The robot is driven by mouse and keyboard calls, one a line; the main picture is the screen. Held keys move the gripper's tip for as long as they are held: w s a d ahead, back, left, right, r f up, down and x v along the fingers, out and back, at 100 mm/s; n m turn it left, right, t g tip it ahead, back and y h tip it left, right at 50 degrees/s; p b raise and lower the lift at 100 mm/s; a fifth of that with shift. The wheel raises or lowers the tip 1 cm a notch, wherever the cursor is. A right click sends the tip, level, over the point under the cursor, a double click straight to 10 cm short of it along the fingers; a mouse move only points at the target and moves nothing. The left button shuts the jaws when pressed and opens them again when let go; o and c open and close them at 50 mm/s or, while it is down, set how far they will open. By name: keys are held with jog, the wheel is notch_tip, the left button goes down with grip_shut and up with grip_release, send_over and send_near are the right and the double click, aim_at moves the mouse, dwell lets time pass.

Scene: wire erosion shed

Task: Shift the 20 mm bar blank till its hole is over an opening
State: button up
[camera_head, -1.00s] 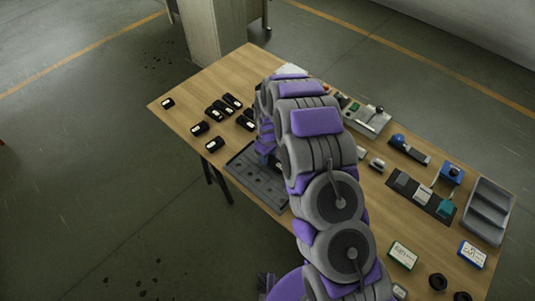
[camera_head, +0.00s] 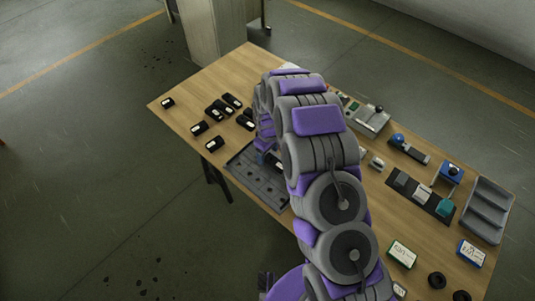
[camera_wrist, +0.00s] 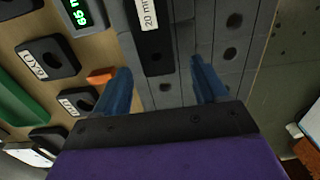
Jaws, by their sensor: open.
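The 20 mm bar blank (camera_wrist: 152,20) is a dark bar with a white "20 mm" label and a round hole near its end. In the wrist view it lies on a grey plate (camera_wrist: 204,35) with several round openings. The bar's far end is cut off at the top. I cannot tell whether its hole lies over an opening. My gripper (camera_wrist: 160,66) is open, with one blue finger on either side of the bar's near end, apart from it. In the head view my arm hides part of the plate (camera_head: 243,167).
Black labelled blocks (camera_wrist: 48,58) lie left of the plate, with an orange piece (camera_wrist: 101,76) and a green-digit display (camera_wrist: 82,14). In the head view, several black blocks (camera_head: 199,128) lie left of my arm. A grey tray (camera_head: 489,205) stands at the right.

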aim_at(267, 157)
notch_tip(267, 157, up, 15)
jog(key=p, duration=0.2)
jog(key=shift+r, duration=0.15)
jog(key=shift+a, duration=0.1)
